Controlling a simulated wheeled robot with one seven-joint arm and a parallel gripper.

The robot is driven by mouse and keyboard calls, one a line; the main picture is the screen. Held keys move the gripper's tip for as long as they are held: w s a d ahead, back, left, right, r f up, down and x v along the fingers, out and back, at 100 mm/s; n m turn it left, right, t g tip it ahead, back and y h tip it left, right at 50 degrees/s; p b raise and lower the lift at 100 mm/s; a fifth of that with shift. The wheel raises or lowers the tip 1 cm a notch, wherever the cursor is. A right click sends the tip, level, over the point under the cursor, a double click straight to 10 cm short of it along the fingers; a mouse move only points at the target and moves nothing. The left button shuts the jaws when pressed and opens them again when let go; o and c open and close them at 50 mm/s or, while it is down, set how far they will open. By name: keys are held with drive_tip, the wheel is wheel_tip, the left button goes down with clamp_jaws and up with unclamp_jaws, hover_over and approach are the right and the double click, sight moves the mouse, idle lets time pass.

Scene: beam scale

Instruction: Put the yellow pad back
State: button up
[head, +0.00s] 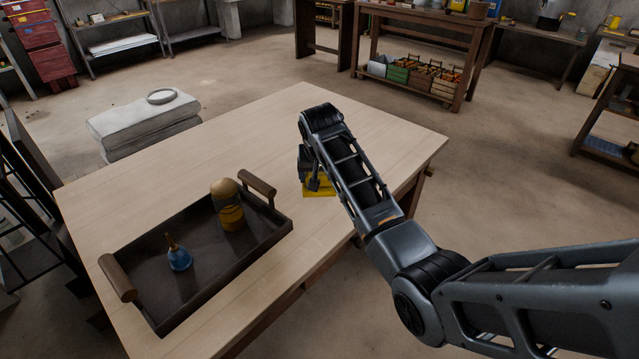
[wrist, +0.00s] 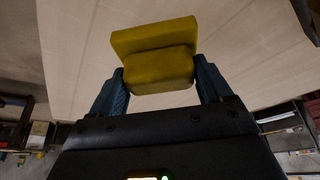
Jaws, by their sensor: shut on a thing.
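The yellow pad (wrist: 155,38) is between the two fingers of my gripper (wrist: 160,85) in the wrist view, and the fingers are shut on it. In the head view the yellow pad (head: 320,188) shows partly below my gripper (head: 314,180), over the right part of the wooden table (head: 235,130). My arm hides some of it. I cannot tell whether the pad touches the table top.
A dark tray (head: 172,312) with wooden handles stands on the table at the left. In it are a blue bell-shaped thing (head: 179,257) and a yellow-and-brown jar-like thing (head: 230,212). The table's far middle is clear.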

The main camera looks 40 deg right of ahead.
drive_tip(key=shift+f, duration=1.7)
drive_tip(key=shift+f, duration=0.2)
drive_tip(key=o, duration=0.9)
drive_tip(key=shift+o, duration=0.2)
drive_tip(key=v, duration=1.2)
drive_tip(key=shift+r, duration=0.25)
drive_tip(key=shift+d, duration=0.1)
